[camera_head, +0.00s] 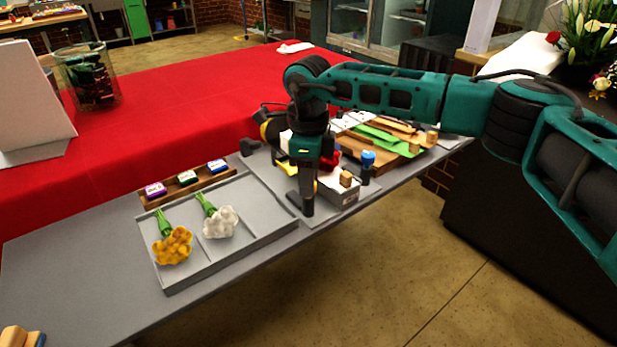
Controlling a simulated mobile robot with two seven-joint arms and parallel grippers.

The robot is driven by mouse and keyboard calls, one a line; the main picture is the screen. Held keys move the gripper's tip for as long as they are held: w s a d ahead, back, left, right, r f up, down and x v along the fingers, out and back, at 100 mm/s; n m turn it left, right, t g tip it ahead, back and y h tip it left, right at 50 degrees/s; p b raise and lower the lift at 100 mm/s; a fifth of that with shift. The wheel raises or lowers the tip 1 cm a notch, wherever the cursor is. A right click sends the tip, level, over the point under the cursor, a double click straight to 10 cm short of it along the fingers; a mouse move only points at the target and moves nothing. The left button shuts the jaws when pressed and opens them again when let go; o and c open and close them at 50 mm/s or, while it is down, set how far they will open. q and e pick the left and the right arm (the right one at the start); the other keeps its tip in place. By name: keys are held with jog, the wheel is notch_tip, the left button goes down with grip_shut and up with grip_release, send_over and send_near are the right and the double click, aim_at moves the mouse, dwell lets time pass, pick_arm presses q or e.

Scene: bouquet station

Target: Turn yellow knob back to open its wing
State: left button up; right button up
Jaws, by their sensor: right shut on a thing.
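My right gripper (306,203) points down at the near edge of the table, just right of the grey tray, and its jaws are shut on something. Yellow parts (281,167) show beside it and are mostly covered by the gripper, so I cannot make out the full yellow knob or its turn. A red knob (329,160) is partly hidden behind the gripper. A blue knob (368,160) stands upright to the right. A white box-like part (343,192) with a wooden block sits right of the gripper. No wing is clearly visible. My left gripper is out of view.
A grey tray (242,254) holds a yellow flower (173,246) and a white flower (220,222). A wooden rack (213,182) with small labelled blocks lies behind it. Green and wooden boards (385,142) lie at the right. The left tabletop is mostly clear.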

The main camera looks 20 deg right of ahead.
jog(key=shift+r+n, duration=0.1)
jog(key=shift+n, duration=0.2)
jog(key=o, duration=1)
jog(key=shift+o, duration=0.2)
notch_tip(320, 180, up, 13)
